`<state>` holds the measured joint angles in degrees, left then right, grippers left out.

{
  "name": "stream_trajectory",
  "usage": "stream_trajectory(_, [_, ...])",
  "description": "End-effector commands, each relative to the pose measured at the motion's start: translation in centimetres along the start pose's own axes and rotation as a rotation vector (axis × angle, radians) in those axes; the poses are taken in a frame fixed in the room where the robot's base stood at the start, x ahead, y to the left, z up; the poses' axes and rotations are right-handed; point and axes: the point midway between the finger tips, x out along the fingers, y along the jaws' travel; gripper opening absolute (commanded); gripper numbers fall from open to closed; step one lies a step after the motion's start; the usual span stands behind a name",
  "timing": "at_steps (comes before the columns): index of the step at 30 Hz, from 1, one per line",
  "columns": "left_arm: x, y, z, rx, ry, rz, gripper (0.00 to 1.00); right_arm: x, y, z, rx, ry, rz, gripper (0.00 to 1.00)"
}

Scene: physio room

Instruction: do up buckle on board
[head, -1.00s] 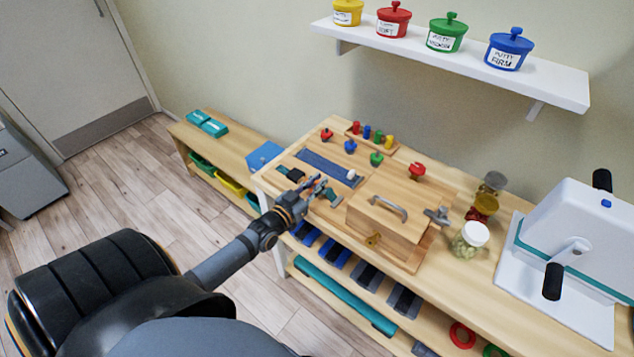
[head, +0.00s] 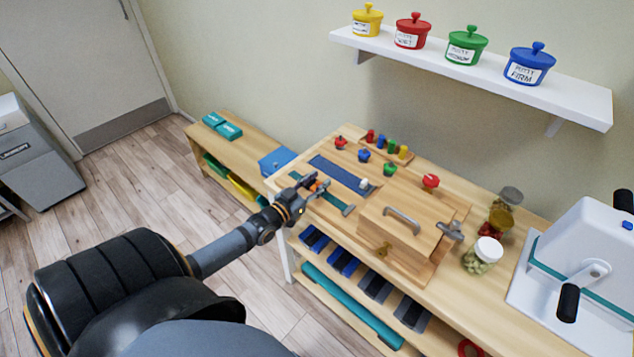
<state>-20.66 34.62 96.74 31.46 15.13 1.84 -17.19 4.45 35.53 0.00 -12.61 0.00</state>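The wooden activity board (head: 430,268) lies on the bench and carries a blue strip, coloured knobs and a box with a metal handle. A teal strap (head: 338,204) lies at the board's left front. My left gripper (head: 313,187) is over the board's left end, just left of the teal strap. It hides the spot where a dark buckle part showed earlier. A small orange patch shows by its fingertips, too small to identify. I cannot tell whether the fingers are open or touch the buckle. My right gripper is out of view.
Several jars, one white-lidded (head: 483,255), stand right of the board, with a white hand-crank machine (head: 585,255) farther right. A wall shelf (head: 480,72) holds putty pots. A low wooden bench (head: 232,150) stands at left.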

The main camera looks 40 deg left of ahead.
Motion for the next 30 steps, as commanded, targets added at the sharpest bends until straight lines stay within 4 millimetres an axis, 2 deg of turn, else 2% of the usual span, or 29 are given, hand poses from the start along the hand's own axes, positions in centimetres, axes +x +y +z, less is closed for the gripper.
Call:
stream_trajectory(5, [-0.2, 0.0, 0.0, 0.000, -0.001, 0.001, 0.38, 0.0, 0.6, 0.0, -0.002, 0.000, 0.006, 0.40])
stream_trajectory(8, [-1.1, 0.0, 0.2, 0.001, -0.004, 0.003, 0.38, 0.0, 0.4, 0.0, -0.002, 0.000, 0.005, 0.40])
stream_trajectory(11, [-2.8, 0.1, 0.2, 0.000, -0.007, 0.003, 0.38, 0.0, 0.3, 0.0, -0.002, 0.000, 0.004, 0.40])
stream_trajectory(15, [-6.4, 0.1, 0.2, 0.002, -0.008, 0.005, 0.38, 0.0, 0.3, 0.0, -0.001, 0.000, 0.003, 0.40])
stream_trajectory(21, [-10.3, 0.0, 0.2, 0.001, -0.007, 0.003, 0.38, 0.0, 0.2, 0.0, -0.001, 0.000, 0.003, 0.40])
stream_trajectory(25, [-11.6, -0.1, 0.1, 0.001, -0.004, 0.001, 0.38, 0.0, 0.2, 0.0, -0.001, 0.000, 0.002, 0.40])
stream_trajectory(30, [-12.1, -0.1, 0.0, 0.000, 0.000, 0.000, 0.38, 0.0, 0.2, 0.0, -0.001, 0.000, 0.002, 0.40])
